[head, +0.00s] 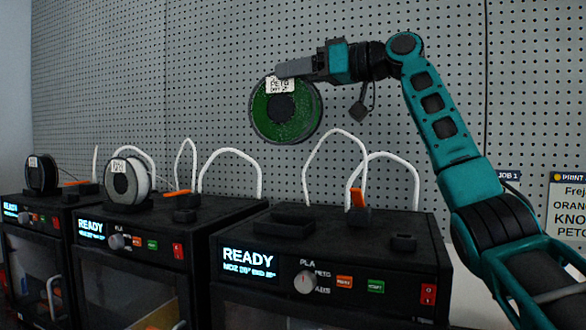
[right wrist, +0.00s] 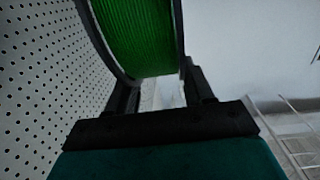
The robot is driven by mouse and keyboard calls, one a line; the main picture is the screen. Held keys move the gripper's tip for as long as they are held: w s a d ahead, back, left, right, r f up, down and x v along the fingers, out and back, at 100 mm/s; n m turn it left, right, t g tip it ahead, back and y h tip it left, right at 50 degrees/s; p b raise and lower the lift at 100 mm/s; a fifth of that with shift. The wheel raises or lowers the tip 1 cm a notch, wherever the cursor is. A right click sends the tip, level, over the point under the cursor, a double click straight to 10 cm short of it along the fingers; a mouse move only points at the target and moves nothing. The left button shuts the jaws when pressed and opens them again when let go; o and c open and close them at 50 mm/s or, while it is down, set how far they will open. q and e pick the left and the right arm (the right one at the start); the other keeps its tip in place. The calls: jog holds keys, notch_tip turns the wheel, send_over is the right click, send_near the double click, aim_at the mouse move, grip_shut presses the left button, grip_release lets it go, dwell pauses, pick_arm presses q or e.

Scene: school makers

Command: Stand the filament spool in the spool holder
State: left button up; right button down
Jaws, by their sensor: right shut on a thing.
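The filament spool (head: 265,120) has dark flanges, green filament and a white label reading PETG. It is upright in the air above the nearest printer, apart from it. My right gripper (head: 284,70) is shut on the spool's upper rim by the label. In the right wrist view the green filament (right wrist: 146,35) and dark flanges fill the space at the fingers (right wrist: 160,85). A low black block (head: 284,222), which looks like the spool holder, sits empty on the nearest printer's top, below the spool. My left gripper is not in view.
The nearest printer (head: 330,250) shows READY. White looped tubes (head: 308,165) rise from its back, beside and below the spool. A white spool (head: 140,180) and a black spool (head: 41,174) stand on printers to the left. A perforated wall (head: 230,60) is behind.

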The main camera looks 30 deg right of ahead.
aim_at(311, 133)
notch_tip(311, 133, down, 11)
jog(key=shift+f, duration=0.15)
notch_tip(311, 133, down, 5)
jog(key=shift+r, duration=0.1)
jog(key=c, duration=0.8)
grip_release()
jog(key=shift+f, duration=0.2)
jog(key=o, duration=0.4)
jog(key=shift+r, duration=0.15)
